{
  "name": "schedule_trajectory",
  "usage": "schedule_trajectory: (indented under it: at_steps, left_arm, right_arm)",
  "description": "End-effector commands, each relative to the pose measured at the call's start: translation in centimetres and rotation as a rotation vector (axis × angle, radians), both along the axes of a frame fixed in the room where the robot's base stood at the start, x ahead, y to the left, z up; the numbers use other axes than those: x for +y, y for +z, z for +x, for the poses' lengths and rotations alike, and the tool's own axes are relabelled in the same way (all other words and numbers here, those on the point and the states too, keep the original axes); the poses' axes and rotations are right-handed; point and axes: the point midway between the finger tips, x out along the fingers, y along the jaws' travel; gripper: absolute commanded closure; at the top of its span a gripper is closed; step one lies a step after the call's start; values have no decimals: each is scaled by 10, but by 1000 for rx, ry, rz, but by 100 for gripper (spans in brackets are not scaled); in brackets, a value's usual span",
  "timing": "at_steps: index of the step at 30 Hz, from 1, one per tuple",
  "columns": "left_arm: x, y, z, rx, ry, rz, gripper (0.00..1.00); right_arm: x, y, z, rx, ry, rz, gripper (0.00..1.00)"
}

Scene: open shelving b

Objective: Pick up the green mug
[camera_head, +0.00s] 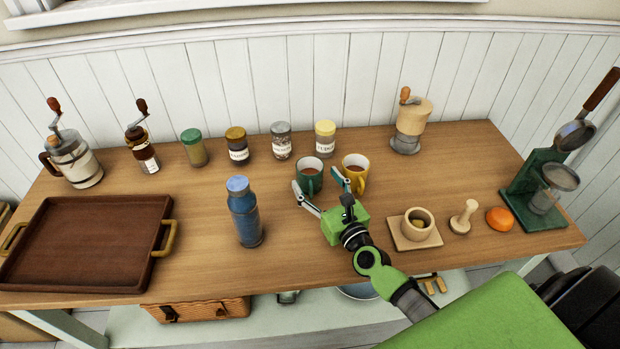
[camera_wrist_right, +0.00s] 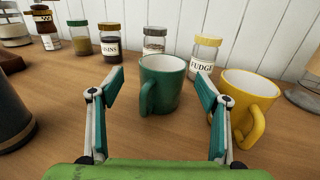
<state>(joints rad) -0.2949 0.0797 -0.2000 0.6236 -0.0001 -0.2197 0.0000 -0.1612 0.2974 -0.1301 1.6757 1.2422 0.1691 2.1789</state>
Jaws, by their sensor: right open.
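In the right wrist view the fingers (camera_wrist_right: 160,96) are apart, one on each side of the mug's near part. I cannot tell whether either finger touches it. The right finger is close to the yellow mug (camera_wrist_right: 247,100), which also shows in the head view (camera_head: 356,172). My left gripper is not in view.
A blue bottle (camera_head: 243,213) stands left of my right gripper. Several jars, one labelled fudge (camera_wrist_right: 203,55), line the back. A cup on a square base (camera_head: 415,229) is at the right. A brown tray (camera_head: 82,281) fills the left. The table between tray and bottle is clear.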

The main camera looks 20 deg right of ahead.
Motion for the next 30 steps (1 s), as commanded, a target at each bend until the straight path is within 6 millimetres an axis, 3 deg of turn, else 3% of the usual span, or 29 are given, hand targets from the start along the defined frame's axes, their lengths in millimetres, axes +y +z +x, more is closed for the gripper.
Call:
schedule_trajectory:
  at_steps: [3,9,19,25,30]
  left_arm:
    - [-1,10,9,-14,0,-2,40]
    - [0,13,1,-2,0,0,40]
    - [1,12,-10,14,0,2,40]
    - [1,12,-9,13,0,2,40]
    - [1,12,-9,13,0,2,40]
  right_arm:
    - [-3,9,17,-3,0,-4,31]
    - [-4,8,42,-1,1,-3,31]
    - [-4,7,48,0,1,-2,31]
    - [-4,7,48,-1,0,-2,80]
    - [-4,9,48,-3,0,-2,80]
